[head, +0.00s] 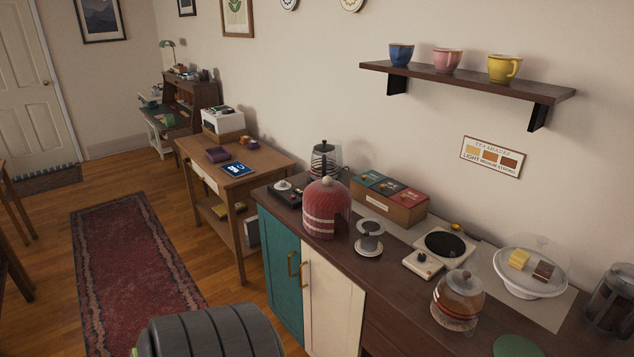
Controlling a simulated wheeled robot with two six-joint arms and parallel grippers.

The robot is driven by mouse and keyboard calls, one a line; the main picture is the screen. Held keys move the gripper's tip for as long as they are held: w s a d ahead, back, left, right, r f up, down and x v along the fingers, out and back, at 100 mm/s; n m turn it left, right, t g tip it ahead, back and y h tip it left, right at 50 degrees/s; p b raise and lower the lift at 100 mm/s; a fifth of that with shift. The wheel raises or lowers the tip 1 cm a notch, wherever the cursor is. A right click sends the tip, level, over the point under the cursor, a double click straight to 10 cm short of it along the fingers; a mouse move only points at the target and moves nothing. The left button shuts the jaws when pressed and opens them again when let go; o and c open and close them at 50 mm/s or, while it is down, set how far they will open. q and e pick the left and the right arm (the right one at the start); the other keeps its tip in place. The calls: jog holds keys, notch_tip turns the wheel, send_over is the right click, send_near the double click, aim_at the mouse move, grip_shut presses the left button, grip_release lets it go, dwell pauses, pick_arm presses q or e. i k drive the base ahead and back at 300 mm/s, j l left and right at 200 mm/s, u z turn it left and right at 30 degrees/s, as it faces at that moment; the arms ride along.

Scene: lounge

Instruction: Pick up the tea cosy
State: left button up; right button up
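The tea cosy (322,210) is a red knitted dome with pale stripes and a knob on top. It stands upright near the left end of the dark sideboard (395,262) in the head view. Whether anything is under it is hidden. Neither of my grippers shows in this view, so none is seen near the cosy.
A hot plate (443,246) and glass teapot (458,298) are further right.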

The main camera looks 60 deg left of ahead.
aim_at(326, 197)
jog(key=u, duration=2)
